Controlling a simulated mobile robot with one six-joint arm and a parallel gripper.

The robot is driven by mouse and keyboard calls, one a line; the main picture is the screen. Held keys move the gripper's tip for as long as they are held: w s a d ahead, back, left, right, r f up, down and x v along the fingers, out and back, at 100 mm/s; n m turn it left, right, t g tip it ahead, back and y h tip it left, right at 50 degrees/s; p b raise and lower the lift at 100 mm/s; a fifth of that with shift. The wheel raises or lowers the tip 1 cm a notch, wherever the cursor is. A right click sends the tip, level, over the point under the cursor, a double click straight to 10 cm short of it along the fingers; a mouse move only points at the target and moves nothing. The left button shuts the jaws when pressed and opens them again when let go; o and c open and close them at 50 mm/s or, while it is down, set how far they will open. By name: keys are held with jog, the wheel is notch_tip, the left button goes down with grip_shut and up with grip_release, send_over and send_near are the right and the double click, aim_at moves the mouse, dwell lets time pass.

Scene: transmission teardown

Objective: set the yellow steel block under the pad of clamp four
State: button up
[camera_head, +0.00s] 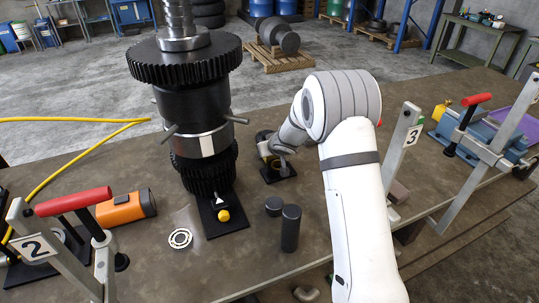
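No label reading four shows. A toggle clamp with a red handle (478,99) stands at the right by a blue vise-like body; its number is not visible. A small yellow object (441,109) lies beside it, and I cannot tell if it is the steel block. My gripper (272,158) is small and dark at the end of my white arm, low over a black plate (279,173) right of the gear stack.
A tall black gear stack (190,100) stands left of my gripper. Clamp two (36,247) is at the left, the post labelled three (412,137) at the right. An orange tool (126,207), a flat ring (180,238) and dark cylinders (290,228) lie on the bench.

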grip_shut()
jog(key=shift+r, duration=0.1)
jog(key=shift+r, duration=0.1)
